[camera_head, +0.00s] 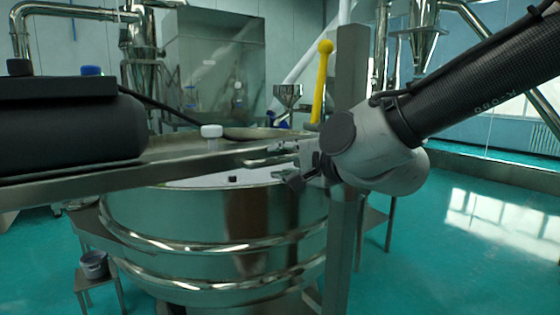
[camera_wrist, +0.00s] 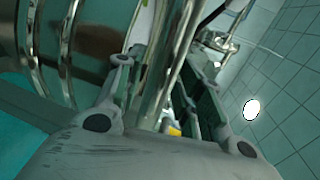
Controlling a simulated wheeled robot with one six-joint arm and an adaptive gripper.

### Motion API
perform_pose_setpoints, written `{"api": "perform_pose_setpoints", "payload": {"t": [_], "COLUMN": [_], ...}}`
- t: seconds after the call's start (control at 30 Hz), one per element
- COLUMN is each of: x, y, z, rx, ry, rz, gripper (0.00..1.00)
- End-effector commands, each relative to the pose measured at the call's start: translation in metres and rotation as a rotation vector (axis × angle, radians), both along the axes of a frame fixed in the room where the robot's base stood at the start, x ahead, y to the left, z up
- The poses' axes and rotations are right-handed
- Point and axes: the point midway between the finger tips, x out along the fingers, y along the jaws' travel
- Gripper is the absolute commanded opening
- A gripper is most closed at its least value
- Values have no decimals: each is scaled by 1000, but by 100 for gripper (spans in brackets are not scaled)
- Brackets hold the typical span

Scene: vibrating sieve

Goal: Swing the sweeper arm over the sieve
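The round steel sieve (camera_head: 215,225) stands in the middle of the head view. A long flat metal bar (camera_head: 60,188), which looks like the sweeper arm, crosses above its near rim from the left towards the post. My gripper (camera_head: 268,160) is at the right of the sieve, beside the bar's right end and just left of the post. In the wrist view my gripper's two fingers (camera_wrist: 163,78) stand apart. A shiny metal tube (camera_wrist: 158,85) shows between them; whether they touch it cannot be told.
A steel post (camera_head: 346,115) with a yellow-handled lever (camera_head: 322,80) stands by my gripper. A black cylindrical body (camera_head: 65,135) fills the left side. A small bucket (camera_head: 94,265) sits on a stand at lower left. The green floor (camera_head: 470,235) at right is clear.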

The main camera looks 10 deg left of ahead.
Motion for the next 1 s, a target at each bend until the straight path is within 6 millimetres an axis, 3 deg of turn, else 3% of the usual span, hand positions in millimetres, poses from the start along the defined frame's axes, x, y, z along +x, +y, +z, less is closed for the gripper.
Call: {"api": "perform_pose_setpoints", "payload": {"t": [0.2,0.47,0.7,1.0], "x": [14,15,15,16], "y": [16,18,18,19], "z": [-4,-4,-4,-5], "rx": [0,0,-1,-1], "ry": [0,-1,-1,-1], "rz": [0,1,1,-4], "gripper": [37,37,0,0]}}
